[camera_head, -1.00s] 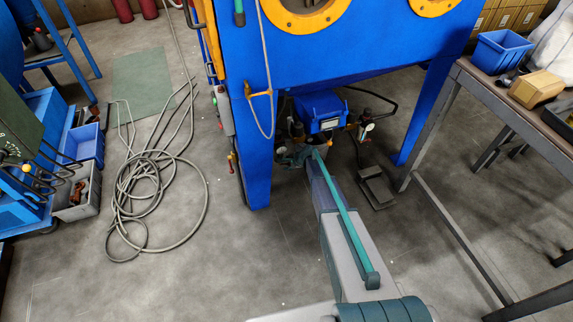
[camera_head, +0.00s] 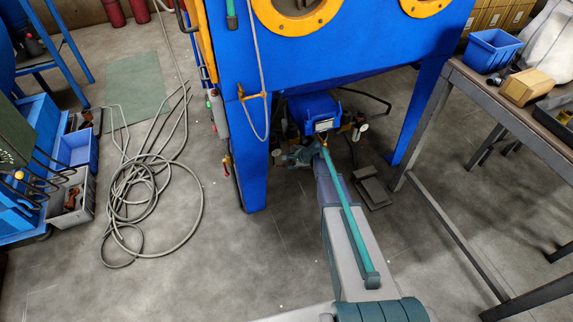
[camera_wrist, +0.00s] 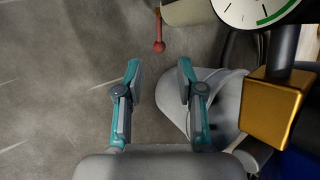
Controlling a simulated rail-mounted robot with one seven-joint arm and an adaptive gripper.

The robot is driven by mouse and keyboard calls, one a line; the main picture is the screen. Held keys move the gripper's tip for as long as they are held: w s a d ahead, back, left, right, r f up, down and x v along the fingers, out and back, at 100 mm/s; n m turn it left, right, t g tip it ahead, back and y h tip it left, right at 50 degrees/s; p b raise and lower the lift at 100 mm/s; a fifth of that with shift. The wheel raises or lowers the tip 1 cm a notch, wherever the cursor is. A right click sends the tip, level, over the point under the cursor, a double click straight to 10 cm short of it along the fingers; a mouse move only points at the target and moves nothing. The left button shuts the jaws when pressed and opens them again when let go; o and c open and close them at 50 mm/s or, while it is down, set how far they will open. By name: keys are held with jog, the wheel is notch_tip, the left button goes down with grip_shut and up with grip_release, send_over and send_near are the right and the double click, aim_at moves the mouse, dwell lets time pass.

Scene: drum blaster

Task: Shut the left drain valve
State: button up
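My gripper (camera_wrist: 158,72) is open and empty in the wrist view, its two teal fingers apart. A red lever with a round knob (camera_wrist: 159,42) shows just beyond the fingertips, between them in the picture and not touched. It may be the drain valve's handle; its valve body is not clear. In the head view my gripper (camera_head: 297,157) is low under the blue blasting cabinet (camera_head: 345,50), beside a blue box (camera_head: 312,107). There the lever is hidden or too small to make out.
A white-faced gauge (camera_wrist: 255,8), a brass block (camera_wrist: 272,108) and a grey cone-shaped part (camera_wrist: 205,100) crowd the gripper's right side in the wrist view. Floor shows at left. The cabinet's left leg (camera_head: 256,175) and a workbench (camera_head: 490,95) flank my arm.

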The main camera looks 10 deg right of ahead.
jog(key=shift+v, duration=0.9)
jog(key=shift+d, duration=0.1)
